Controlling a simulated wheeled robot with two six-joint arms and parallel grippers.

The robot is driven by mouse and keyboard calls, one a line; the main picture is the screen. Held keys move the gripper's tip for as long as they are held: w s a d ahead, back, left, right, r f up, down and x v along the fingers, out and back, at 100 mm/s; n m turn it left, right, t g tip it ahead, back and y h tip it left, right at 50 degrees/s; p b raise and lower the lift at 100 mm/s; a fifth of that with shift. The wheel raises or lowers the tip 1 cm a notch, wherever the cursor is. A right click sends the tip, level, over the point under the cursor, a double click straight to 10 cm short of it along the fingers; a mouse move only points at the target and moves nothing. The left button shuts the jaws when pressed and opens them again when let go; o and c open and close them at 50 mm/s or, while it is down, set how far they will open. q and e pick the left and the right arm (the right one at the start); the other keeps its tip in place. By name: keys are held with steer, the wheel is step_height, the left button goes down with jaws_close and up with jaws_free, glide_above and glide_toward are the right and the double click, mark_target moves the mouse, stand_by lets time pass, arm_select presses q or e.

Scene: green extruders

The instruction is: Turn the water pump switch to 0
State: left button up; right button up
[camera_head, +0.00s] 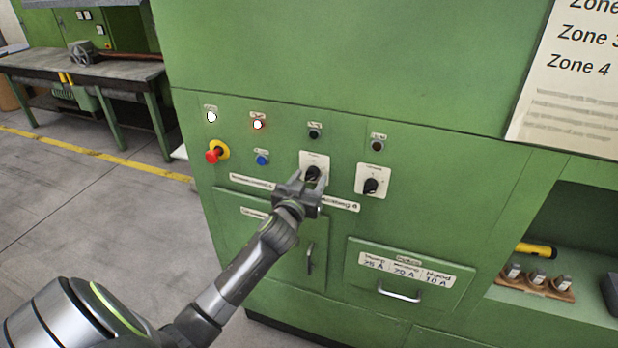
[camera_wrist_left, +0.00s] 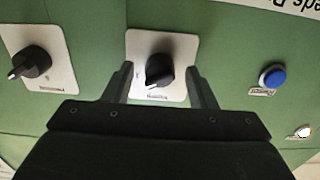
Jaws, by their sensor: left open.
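Two black rotary switches on pale plates sit on the green cabinet front. The left switch (camera_head: 312,173) is partly hidden by my left gripper (camera_head: 308,186) in the head view. In the left wrist view, this switch (camera_wrist_left: 159,70) stands between the two fingers of my open left gripper (camera_wrist_left: 160,85), with visible space on both sides. The right switch (camera_head: 371,186) is free; it also shows in the left wrist view (camera_wrist_left: 31,63). The plate lettering is too small to read, so I cannot tell which is the water pump switch. My right gripper is not in view.
A red emergency button (camera_head: 213,154) and a blue button (camera_head: 262,160) sit left of the switches. A handled drawer (camera_head: 410,285) is below right. An open shelf (camera_head: 560,300) holds a yellow-black tool (camera_head: 537,250). A workbench (camera_head: 100,68) stands at the back left.

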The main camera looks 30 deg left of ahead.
arm_select(q)
steer(key=shift+w, duration=0.15)
steer(key=c, duration=1)
steer(key=shift+o, duration=0.2)
steer(key=shift+n+b, duration=3.75)
steer(key=shift+n, duration=2.15)
